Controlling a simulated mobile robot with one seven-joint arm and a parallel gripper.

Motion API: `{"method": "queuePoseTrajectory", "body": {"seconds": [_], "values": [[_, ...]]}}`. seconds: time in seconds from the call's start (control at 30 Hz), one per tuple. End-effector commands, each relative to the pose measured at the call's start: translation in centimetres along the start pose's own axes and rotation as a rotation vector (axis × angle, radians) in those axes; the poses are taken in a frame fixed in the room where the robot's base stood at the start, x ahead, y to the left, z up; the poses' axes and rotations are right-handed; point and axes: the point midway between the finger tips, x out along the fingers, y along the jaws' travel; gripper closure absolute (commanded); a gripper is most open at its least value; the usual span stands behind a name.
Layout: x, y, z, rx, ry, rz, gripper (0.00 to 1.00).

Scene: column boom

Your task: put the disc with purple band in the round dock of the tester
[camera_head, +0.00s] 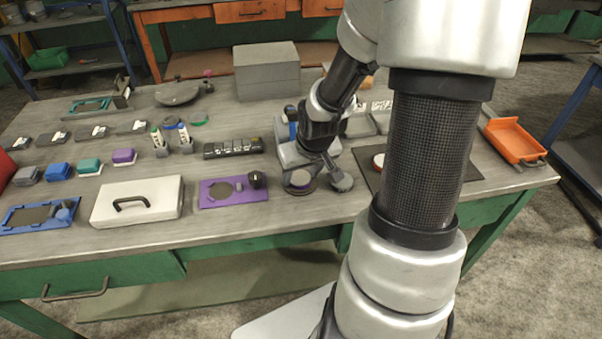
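A purple plate (207,197) with a round recess and a dark knob lies near the table's front edge; it looks like the tester with the round dock. My gripper (318,180) points down just to the right of this plate. A round grey disc with a hint of purple (300,181) shows at the gripper's lower left end. It looks close to or touching the fingers; I cannot tell whether it is held. The fingers are too small and partly hidden to tell open from shut.
A white case with a handle (150,197) and a blue plate (18,219) lie left of the purple plate. Small blocks (124,156) and a dark strip (232,148) lie behind. My arm hides part of a dark mat (366,158); an orange tray (513,140) is at right.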

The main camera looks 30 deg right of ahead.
Motion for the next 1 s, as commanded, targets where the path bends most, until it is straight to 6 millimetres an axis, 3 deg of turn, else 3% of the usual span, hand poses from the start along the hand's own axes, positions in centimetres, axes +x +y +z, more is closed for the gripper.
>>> {"method": "queuePoseTrajectory", "body": {"seconds": [0.07, 0.47, 0.8, 1.0], "values": [[-0.1, 0.0, 0.0, 0.000, 0.000, 0.000, 0.36], [-1.0, 0.1, -0.3, 0.001, 0.001, 0.001, 0.36], [-8.3, 0.2, -0.5, 0.004, 0.001, 0.003, 0.36], [-11.4, 0.1, -0.3, 0.002, 0.000, 0.001, 0.36]]}}
